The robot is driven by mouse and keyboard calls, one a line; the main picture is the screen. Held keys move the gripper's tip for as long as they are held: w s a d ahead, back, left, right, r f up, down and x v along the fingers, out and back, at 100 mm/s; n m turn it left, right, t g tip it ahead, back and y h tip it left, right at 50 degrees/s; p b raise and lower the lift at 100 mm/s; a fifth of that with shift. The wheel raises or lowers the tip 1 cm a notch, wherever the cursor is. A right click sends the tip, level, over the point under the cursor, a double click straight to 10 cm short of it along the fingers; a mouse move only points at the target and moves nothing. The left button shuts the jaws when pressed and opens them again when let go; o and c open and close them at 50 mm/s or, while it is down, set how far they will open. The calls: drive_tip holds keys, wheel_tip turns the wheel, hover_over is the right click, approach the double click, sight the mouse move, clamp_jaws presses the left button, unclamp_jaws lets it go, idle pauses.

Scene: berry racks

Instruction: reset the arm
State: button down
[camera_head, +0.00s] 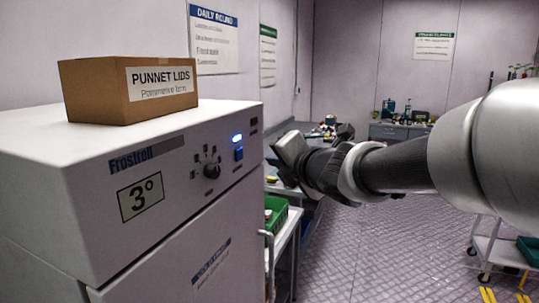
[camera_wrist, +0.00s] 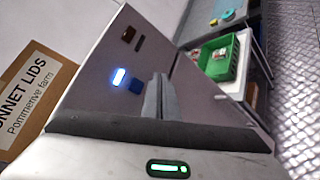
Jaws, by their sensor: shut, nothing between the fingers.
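My arm reaches in from the right in the head view, and my gripper (camera_head: 283,158) is just right of the white Frostrell cold cabinet (camera_head: 70,215), near its front panel. In the wrist view my gripper's fingers (camera_wrist: 158,92) are together with nothing between them. Beyond them are the panel's lit blue light (camera_wrist: 118,77) and a blue switch (camera_wrist: 136,86). The fingers seem apart from the panel, but the exact gap cannot be told.
A brown punnet lids box (camera_head: 100,92) sits on the cabinet. The panel has a dial (camera_head: 211,170) and a 3° display (camera_head: 140,197). A trolley with a green crate (camera_head: 275,214) stands right of the cabinet. Open floor (camera_head: 390,250) lies in the middle.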

drive_tip(key=s+d+m+g+h+p, duration=0.1)
drive_tip(key=s+d+m+h, duration=0.25)
drive_tip(key=d+m, duration=0.35)
drive_tip(key=s+d+m+h+p, duration=0.2)
drive_tip(key=s+d+m+h, duration=0.15)
drive_tip(key=d+m, duration=0.35)
drive_tip(key=s+f+m+g+p, duration=0.1)
drive_tip(key=s+f+m+g, duration=0.2)
drive_tip(key=s, duration=0.8)
drive_tip(key=s+d+f+m+g, duration=0.1)
drive_tip(key=s+f+m+g, duration=0.3)
drive_tip(key=s+f+m, duration=0.3)
drive_tip(key=s+m, duration=0.4)
drive_tip(key=m, duration=0.1)
drive_tip(key=shift+s+d+m+p, duration=0.15)
drive_tip(key=shift+s+m+p, duration=0.15)
drive_tip(key=shift+p, duration=0.05)
idle(1.5)
